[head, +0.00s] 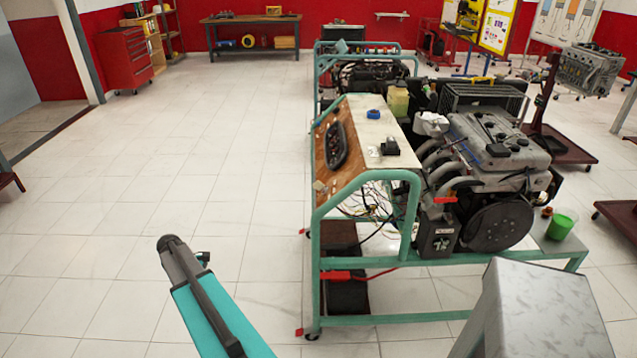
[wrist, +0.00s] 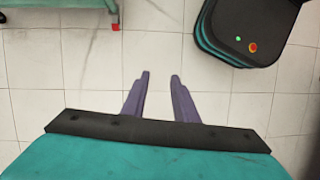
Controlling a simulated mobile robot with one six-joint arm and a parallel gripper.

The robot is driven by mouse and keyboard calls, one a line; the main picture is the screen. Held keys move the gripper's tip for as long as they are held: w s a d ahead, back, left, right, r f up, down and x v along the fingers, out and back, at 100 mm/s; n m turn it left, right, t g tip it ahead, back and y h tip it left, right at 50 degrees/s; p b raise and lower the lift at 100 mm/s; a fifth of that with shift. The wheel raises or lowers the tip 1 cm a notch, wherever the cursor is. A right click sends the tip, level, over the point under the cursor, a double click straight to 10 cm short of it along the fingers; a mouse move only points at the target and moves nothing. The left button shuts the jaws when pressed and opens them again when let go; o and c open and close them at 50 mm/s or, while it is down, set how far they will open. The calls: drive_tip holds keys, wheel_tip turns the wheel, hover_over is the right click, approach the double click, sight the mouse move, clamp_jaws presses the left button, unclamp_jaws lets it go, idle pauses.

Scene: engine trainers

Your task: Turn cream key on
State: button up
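The nearest engine trainer stands right of centre in the head view, with a green frame (head: 365,320) and a sloped wooden panel (head: 328,172) on its left side. The panel carries a dark instrument cluster (head: 336,146). A small cream piece (head: 319,186) sits low on the panel; it is too small to tell whether it is the key or how it is turned. In the wrist view my gripper (wrist: 160,77) is open and empty, its two purple-grey fingers apart above the tiled floor. The panel and key do not show in the wrist view.
The trainer's engine (head: 495,150) sits right of the panel. A blue tape roll (head: 374,114) and a small black box (head: 390,146) lie on its white top. Another trainer (head: 365,75) stands behind. The floor (head: 190,170) left of the panel is clear.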

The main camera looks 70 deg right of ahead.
drive_tip(key=d+r, duration=0.9)
drive_tip(key=d, duration=0.4)
drive_tip(key=n+h+p, duration=0.1)
approach(318, 181)
drive_tip(key=v, duration=0.3)
drive_tip(key=shift+w+d, duration=0.15)
drive_tip(key=shift+w, duration=0.2)
drive_tip(key=shift+s+f, duration=0.1)
drive_tip(key=shift+f, duration=0.05)
drive_tip(key=shift+p+x, duration=2.1)
drive_tip(key=shift+x, duration=4.65)
drive_tip(key=shift+s, duration=0.15)
